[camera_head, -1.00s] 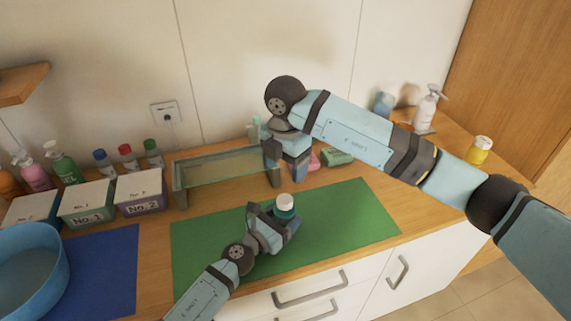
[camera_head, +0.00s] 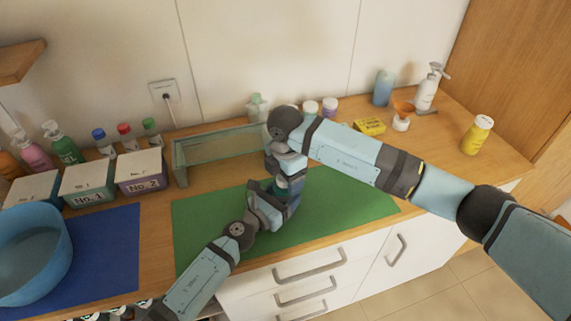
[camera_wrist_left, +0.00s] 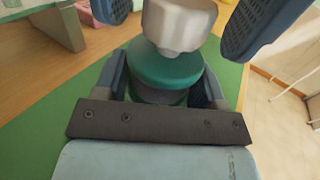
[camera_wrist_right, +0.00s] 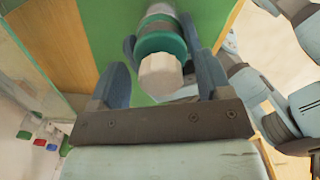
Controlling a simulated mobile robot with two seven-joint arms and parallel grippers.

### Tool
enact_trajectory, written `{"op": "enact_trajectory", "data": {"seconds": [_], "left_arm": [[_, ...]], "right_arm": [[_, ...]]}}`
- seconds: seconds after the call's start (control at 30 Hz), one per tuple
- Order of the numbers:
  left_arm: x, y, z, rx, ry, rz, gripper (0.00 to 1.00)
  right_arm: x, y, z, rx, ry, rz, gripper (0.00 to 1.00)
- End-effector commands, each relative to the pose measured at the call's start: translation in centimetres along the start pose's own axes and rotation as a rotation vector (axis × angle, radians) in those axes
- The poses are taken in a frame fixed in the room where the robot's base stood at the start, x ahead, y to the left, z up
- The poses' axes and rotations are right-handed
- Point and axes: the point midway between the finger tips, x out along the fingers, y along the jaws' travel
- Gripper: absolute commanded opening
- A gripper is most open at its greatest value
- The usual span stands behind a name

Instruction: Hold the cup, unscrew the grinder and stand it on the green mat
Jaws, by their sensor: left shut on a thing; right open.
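The grinder is a pale, faceted cap (camera_wrist_left: 178,25) above a teal collar (camera_wrist_left: 165,68); it also shows in the right wrist view (camera_wrist_right: 160,78). A cup sits under the collar, mostly hidden between the fingers of my left gripper (camera_wrist_left: 163,82). My left gripper is shut on the cup and holds it upright over the green mat (camera_head: 345,205). My right gripper (camera_wrist_right: 163,68) is open, with one finger on each side of the pale cap and visible gaps to it. In the head view, my right gripper (camera_head: 285,182) hides most of the grinder; only some teal shows.
A glass-sided rack (camera_head: 215,158) stands behind the mat. Labelled boxes (camera_head: 140,172) and a blue bowl (camera_head: 40,265) are to the left. A yellow box (camera_head: 369,126) and bottles stand at the back right. The mat's right part is clear.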

Motion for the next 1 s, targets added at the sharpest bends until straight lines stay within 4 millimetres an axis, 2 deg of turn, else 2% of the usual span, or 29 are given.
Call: {"op": "enact_trajectory", "data": {"seconds": [0.1, 0.4, 0.67, 0.77, 0.87, 1.0], "left_arm": [[-0.03, -0.01, -0.09, -0.001, 0.001, 0.000, 0.00], [-0.02, -0.01, -0.10, -0.001, 0.001, 0.000, 0.00], [-0.02, -0.01, -0.09, 0.000, 0.001, 0.000, 0.00], [-0.02, -0.01, -0.09, -0.001, 0.001, 0.000, 0.00], [-0.02, -0.01, -0.09, -0.001, 0.001, 0.000, 0.00], [-0.02, -0.01, -0.09, 0.000, 0.001, 0.000, 0.00]], "right_arm": [[0.70, -0.02, -0.05, -0.001, 0.000, 0.000, 0.71], [0.86, 0.00, -0.04, -0.001, 0.000, 0.001, 0.71], [0.84, 0.00, -0.04, -0.001, 0.000, 0.000, 0.13], [0.82, 0.01, -0.03, -0.011, 0.000, 0.001, 0.13], [0.74, 0.06, 0.01, -0.099, -0.002, 0.001, 0.13], [0.66, 0.17, 0.02, -0.392, -0.004, 0.001, 0.13]]}}
